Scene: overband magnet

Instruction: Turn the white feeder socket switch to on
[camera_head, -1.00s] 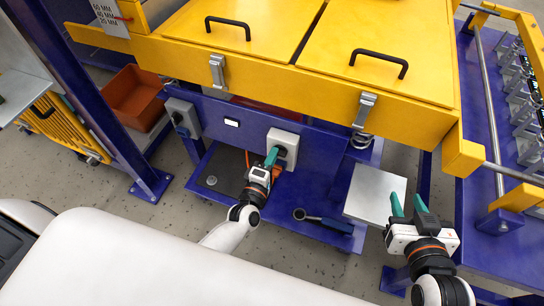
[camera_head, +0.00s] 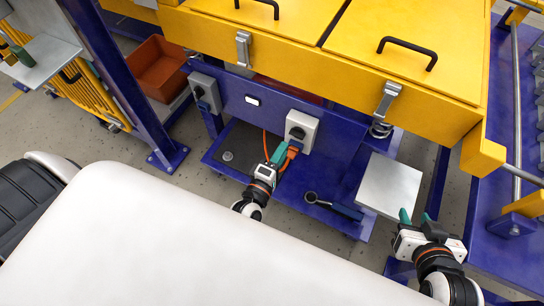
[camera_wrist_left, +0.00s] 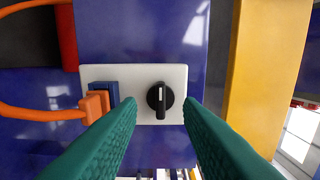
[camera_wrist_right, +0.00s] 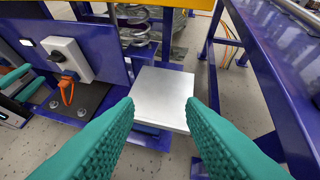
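The white feeder socket box (camera_head: 312,131) is on the blue frame, with a black rotary switch (camera_head: 297,132) on its face and an orange plug (camera_head: 293,151) below. In the left wrist view the switch (camera_wrist_left: 160,97) has its handle upright in the picture, with a white mark. The orange plug (camera_wrist_left: 97,104) sits in the blue socket beside it. My left gripper (camera_head: 277,154) is open, its fingers framing the switch in the wrist view without visible contact. My right gripper (camera_head: 415,217) is open and empty near a grey metal plate (camera_head: 390,186).
A second grey switch box (camera_head: 205,92) is on the frame to the left. A black-handled tool (camera_head: 332,206) lies on the blue base plate. Yellow covers (camera_head: 400,60) overhang the socket. An orange bin (camera_head: 160,68) stands further left.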

